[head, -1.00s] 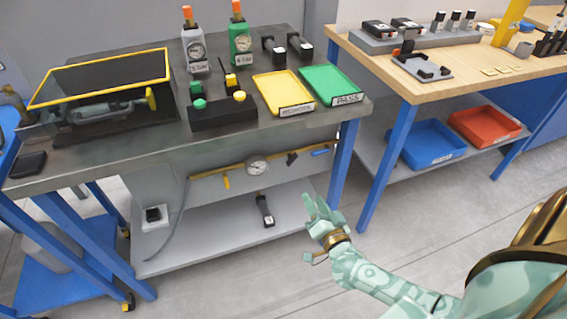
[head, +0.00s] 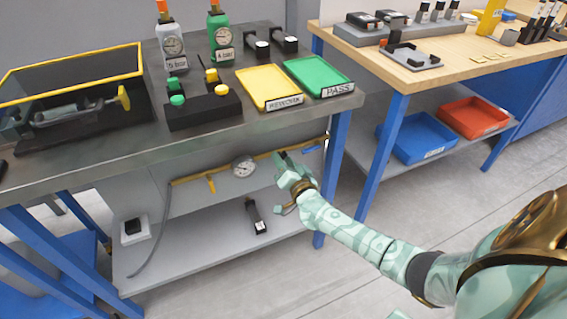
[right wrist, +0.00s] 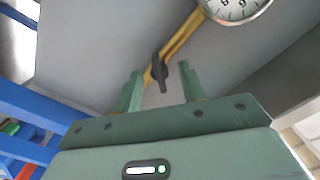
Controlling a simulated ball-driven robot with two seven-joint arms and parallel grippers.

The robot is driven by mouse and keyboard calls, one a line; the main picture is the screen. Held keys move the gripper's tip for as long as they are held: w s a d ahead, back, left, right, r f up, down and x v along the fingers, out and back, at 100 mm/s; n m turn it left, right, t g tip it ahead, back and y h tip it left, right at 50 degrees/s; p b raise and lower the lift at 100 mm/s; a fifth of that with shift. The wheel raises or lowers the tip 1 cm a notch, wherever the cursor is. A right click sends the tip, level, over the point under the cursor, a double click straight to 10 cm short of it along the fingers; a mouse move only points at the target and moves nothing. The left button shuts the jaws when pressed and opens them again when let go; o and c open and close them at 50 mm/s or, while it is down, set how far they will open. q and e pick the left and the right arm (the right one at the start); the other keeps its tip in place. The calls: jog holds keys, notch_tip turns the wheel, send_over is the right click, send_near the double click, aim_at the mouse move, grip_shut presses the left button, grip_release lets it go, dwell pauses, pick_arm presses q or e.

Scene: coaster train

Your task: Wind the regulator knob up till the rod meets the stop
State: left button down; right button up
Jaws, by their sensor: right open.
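A black knob or lever (right wrist: 158,73) sits on a yellow pipe (right wrist: 185,37) under the bench; it appears between and beyond the fingertips in the right wrist view. In the head view my gripper largely covers it. My right gripper (head: 281,166) is open and empty, in front of the pipe, right of the round gauge (head: 243,166). Its two fingers (right wrist: 160,80) stand apart either side of the knob; I cannot tell contact. A grey cylinder (head: 78,112) lies in the yellow-framed case at left, with a yellow end piece (head: 123,97). Its rod and stop are unclear. My left gripper is out of view.
The grey bench top (head: 215,136) overhangs the pipe. Blue legs (head: 335,170) stand right of my gripper. The lower shelf (head: 190,250) holds a black device (head: 255,215). A yellow tray (head: 268,88) and green tray (head: 318,78) are on the bench.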

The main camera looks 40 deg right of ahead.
jog(key=shift+c, duration=0.3)
grip_shut()
jog(key=shift+m, duration=0.5)
jog(key=shift+o, duration=0.3)
grip_release()
jog(key=shift+s, duration=0.1)
